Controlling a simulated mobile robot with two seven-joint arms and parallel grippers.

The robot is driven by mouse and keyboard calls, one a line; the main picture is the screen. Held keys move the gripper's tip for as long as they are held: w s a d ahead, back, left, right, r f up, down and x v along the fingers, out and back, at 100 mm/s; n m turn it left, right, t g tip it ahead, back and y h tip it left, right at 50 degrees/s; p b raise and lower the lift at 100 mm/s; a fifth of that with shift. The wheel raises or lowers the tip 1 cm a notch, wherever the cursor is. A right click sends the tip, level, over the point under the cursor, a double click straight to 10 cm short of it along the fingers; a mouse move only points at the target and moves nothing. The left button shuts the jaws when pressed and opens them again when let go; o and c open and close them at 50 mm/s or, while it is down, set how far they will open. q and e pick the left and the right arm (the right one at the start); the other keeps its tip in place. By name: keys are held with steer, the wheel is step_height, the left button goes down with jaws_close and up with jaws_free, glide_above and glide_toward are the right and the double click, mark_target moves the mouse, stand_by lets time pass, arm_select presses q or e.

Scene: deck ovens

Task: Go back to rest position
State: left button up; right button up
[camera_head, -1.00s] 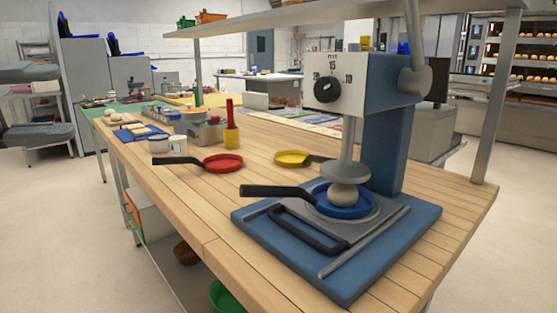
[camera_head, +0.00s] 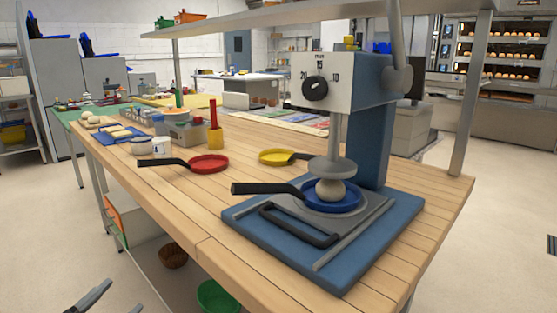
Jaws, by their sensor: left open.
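My left gripper (camera_head: 125,294) shows only in part at the bottom left edge of the head view. Its two grey fingers are apart with nothing between them, below and to the left of the wooden table (camera_head: 235,225). The rest of the left arm is cut off by the frame. My right gripper is out of view.
A press (camera_head: 360,125) stands at the table's right end, with a dough ball (camera_head: 331,191) in a blue pan (camera_head: 346,206) under its plate. A red pan (camera_head: 209,164) and a yellow pan (camera_head: 276,157) lie behind.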

arm_select(q)
steer(key=s+d+f+n+g+y, duration=0.1)
steer(key=s+d+f+n+g, duration=0.1)
steer(key=s+d+f, duration=0.4)
steer(key=s+d+f+n+g+y, duration=0.1)
steer(key=s+d+f+n+g, duration=0.15)
steer(key=f, duration=0.45)
steer(key=s+d+f+n+g+y, duration=0.1)
steer(key=s+d+f+n+g, duration=0.3)
steer(key=f, duration=0.3)
steer(key=s+r+m+p, duration=0.1)
steer(key=s+r+p, duration=0.2)
steer(key=r+p, duration=1)
steer(key=p, duration=0.4)
steer(key=shift+s+r+t, duration=0.3)
steer(key=shift+s+t, duration=0.05)
steer(key=shift+a+f, duration=0.1)
